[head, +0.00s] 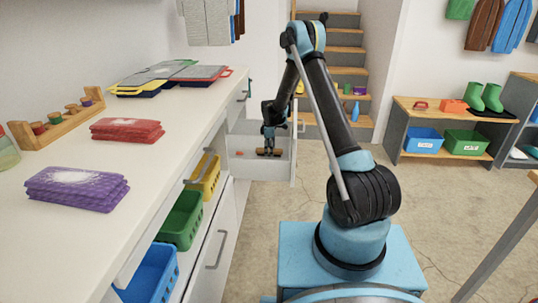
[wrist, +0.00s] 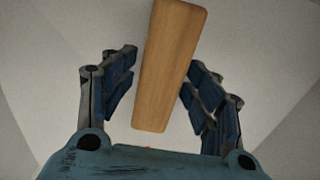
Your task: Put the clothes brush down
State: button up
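The clothes brush (wrist: 168,65) shows in the wrist view as a long wooden bar between the two fingers of my gripper (wrist: 163,85). The fingers are spread, with a clear gap on the left side of the brush; the right finger is very close to it, and I cannot tell whether it touches. In the head view my gripper (head: 268,146) points down over the open white drawer (head: 262,172) at the far end of the counter. The brush (head: 268,152) shows as a small brown bar under it, apparently in the drawer. Its underside is hidden.
A small red thing (head: 239,153) lies in the drawer beside the brush. The white counter (head: 150,170) on the left holds red packets (head: 127,129) and purple packets (head: 77,187). Stairs (head: 345,70) rise behind. A low shelf (head: 400,135) stands at right; the floor between is clear.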

notch_tip(320, 180, up, 11)
jog(key=s+d+r+m, duration=0.2)
jog(key=s+d+r, duration=0.3)
jog(key=r, duration=0.2)
jog(key=s+d+r+m, duration=0.2)
jog(key=s+d+r, duration=0.3)
jog(key=r, duration=0.3)
jog(key=s+d+r+m+t, duration=0.1)
jog(key=s+d+r+m, duration=0.1)
jog(key=s+d+r, duration=0.35)
jog(key=s+d+r+m, duration=0.2)
jog(key=s+d, duration=0.1)
jog(key=s, duration=0.5)
jog(key=s+d+m, duration=0.2)
jog(key=s+d, duration=0.1)
jog(key=s, duration=0.5)
jog(key=s+d+m, duration=0.3)
jog(key=s, duration=0.4)
jog(key=s+d+f+m, duration=0.1)
jog(key=s+f+m, duration=0.1)
jog(key=s+f, duration=0.2)
jog(key=s+d+f+m+t, duration=0.1)
jog(key=s+f, duration=0.3)
jog(key=s, duration=0.6)
jog(key=shift+d+f+m, duration=0.2)
jog(key=shift+d+m, duration=0.05)
jog(key=shift+m, duration=0.45)
jog(key=shift+s, duration=0.1)
